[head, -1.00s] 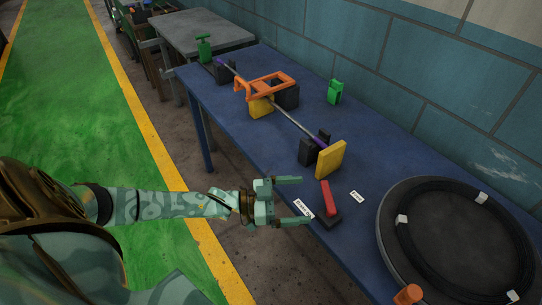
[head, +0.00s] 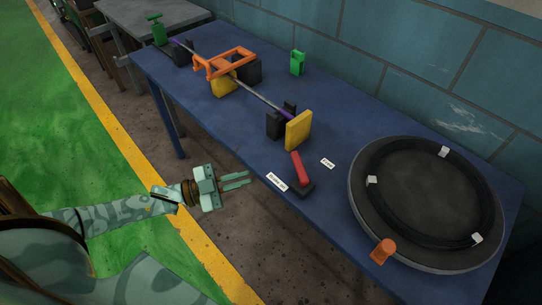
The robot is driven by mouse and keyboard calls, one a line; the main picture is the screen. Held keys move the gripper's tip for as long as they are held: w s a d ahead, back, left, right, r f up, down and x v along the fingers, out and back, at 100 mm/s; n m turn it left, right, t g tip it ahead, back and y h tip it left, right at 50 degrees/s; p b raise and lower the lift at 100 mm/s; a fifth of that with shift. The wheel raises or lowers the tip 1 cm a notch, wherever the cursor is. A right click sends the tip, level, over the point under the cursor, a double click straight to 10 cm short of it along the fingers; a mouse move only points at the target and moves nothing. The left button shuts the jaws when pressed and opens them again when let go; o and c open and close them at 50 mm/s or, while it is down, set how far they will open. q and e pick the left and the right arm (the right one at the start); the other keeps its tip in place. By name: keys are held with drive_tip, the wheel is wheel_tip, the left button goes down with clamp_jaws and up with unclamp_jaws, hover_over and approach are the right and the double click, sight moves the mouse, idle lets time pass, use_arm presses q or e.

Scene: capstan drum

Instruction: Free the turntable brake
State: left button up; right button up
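The brake is a red lever (head: 301,168) on a small dark base (head: 301,189) at the table's near edge. The lever points toward the back of the table, between two white labels, whose print is too small to read surely. The turntable (head: 356,205) is a dark round disc with a black ring, white clips and an orange knob (head: 383,250) on its near rim. My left gripper (head: 249,178) is empty, its fingers close together, off the table's front edge, left of the brake and apart from it. My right gripper is out of view.
A near label (head: 277,182) and a far label (head: 327,163) flank the lever. A yellow block (head: 299,130) stands just behind it, at the end of a rod carrying an orange frame (head: 225,63). Green pieces (head: 298,62) stand farther back. The table front (head: 222,121) is clear.

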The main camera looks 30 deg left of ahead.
use_arm(q)
drive_tip(key=m, duration=0.5)
drive_tip(key=shift+a, duration=0.4)
clamp_jaws()
drive_tip(key=m+g, duration=0.1)
drive_tip(key=m, duration=2.5)
approach(294, 163)
drive_tip(key=x, duration=0.7)
drive_tip(key=shift+w+a+f+b, duration=0.15)
drive_tip(key=shift+f+b, duration=0.05)
drive_tip(key=shift+b, duration=0.15)
